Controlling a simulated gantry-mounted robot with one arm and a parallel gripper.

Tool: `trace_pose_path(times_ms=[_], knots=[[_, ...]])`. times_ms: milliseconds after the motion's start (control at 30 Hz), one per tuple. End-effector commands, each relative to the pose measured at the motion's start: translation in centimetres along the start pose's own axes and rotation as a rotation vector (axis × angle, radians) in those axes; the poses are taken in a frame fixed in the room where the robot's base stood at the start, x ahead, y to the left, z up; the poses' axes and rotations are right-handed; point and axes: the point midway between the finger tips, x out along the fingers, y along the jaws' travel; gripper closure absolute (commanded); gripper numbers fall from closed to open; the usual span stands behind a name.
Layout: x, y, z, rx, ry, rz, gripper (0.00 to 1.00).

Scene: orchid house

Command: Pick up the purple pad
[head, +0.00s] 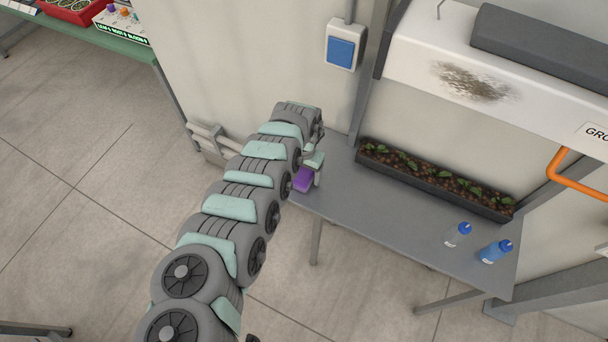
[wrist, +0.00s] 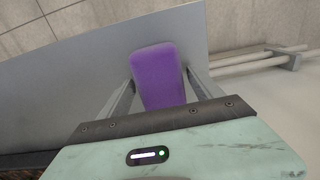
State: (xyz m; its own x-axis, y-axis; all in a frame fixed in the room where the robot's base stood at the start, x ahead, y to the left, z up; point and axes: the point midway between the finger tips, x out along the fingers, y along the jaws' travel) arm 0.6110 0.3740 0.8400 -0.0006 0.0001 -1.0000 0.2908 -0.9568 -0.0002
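The purple pad (head: 303,180) is a small rounded block at the left end of the grey table (head: 398,222). In the wrist view the pad (wrist: 158,75) lies between the two grey fingers of my gripper (wrist: 160,76). The fingertips meet its left and right sides, so my gripper appears shut on it. In the head view my gripper (head: 311,176) is at the table's left corner, and my arm hides part of it. I cannot tell whether the pad touches the table top.
A long planter of seedlings (head: 435,181) stands along the table's back. A blue-fronted wall box (head: 342,50) hangs above the table. Pale pipes (head: 211,137) run beside my arm. The table's middle is clear.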

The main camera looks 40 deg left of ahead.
Motion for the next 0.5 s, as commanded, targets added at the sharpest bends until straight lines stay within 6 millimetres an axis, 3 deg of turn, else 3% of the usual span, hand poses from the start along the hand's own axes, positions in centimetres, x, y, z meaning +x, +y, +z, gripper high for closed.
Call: trace_pose_path(times_ms=[500], knots=[[0.01, -0.01, 0.0, -0.001, 0.0, 0.0, 0.69]])
